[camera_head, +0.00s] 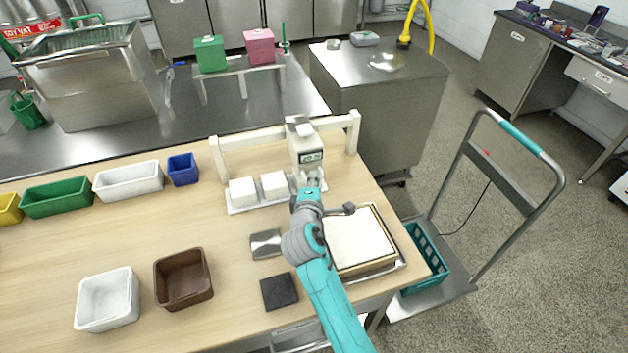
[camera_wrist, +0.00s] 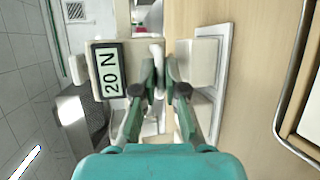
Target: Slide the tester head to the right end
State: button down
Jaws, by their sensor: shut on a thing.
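The tester head (camera_head: 306,148) is a cream box with a small display, hung on the cream rail (camera_head: 262,133), right of the rail's middle and short of its right post (camera_head: 353,133). Its display (camera_wrist: 107,70) reads 20 N, sideways in the wrist view. My gripper (camera_head: 314,180) is at the lower front of the head, with its fingers closed in on a pale handle part (camera_wrist: 157,52). The fingers partly hide that part. My arm hides some of the area below the head.
White blocks (camera_head: 243,191) sit on a white tray (camera_head: 236,209) under the rail, left of my gripper. A framed white slab (camera_head: 362,240) lies right of my arm. A grey metal piece (camera_head: 265,243) and dark square (camera_head: 279,291) lie left. A steel cabinet (camera_head: 382,110) stands behind.

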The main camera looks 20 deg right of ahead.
jog(key=d, duration=1.1)
jog(key=shift+d, duration=0.35)
jog(key=c, duration=1.2)
grip_release()
jog(key=shift+d, duration=0.2)
jog(key=shift+a, duration=0.1)
jog(key=v, duration=1.2)
